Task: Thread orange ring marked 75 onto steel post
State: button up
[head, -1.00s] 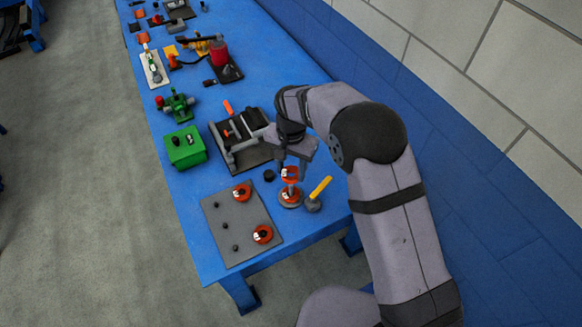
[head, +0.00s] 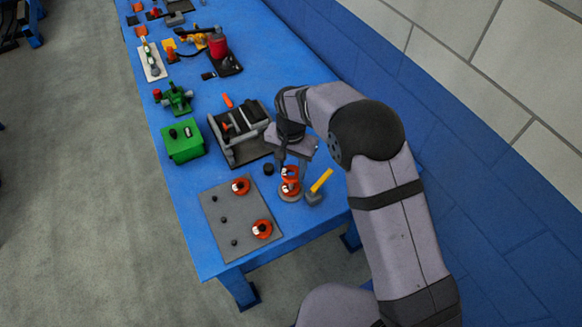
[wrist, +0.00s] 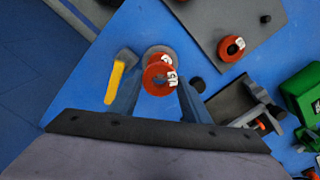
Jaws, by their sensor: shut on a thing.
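The orange ring marked 75 (wrist: 152,84) is held between the fingers of my gripper (wrist: 160,88), which is shut on it. In the head view the held ring (head: 289,173) is just above the round grey base (head: 288,198) of the steel post. Another orange ring (head: 291,188) lies low on that base, and it also shows partly behind the held ring in the wrist view (wrist: 163,57). The post's shaft is mostly hidden by the rings, so I cannot tell whether its tip is inside the held ring. My gripper (head: 290,168) points down.
A grey plate (head: 215,210) with two more orange rings on pegs lies to the left. A small black cylinder (head: 268,169) and a dark fixture (head: 240,140) are behind. The table's front edge is near.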

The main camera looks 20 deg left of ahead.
aim_at(291, 179)
jog(key=shift+f+b, duration=0.85)
jog(key=shift+f, duration=0.65)
dwell(0.9)
jog(key=shift+f, duration=0.35)
jog(key=shift+f+b, duration=0.85)
jog(key=shift+f, duration=0.3)
dwell(1.0)
jog(key=o, duration=1.4)
jog(key=shift+o, duration=0.2)
jog(key=shift+r, duration=0.1)
jog(key=shift+r+p, duration=3.75)
jog(key=shift+r, duration=1.4)
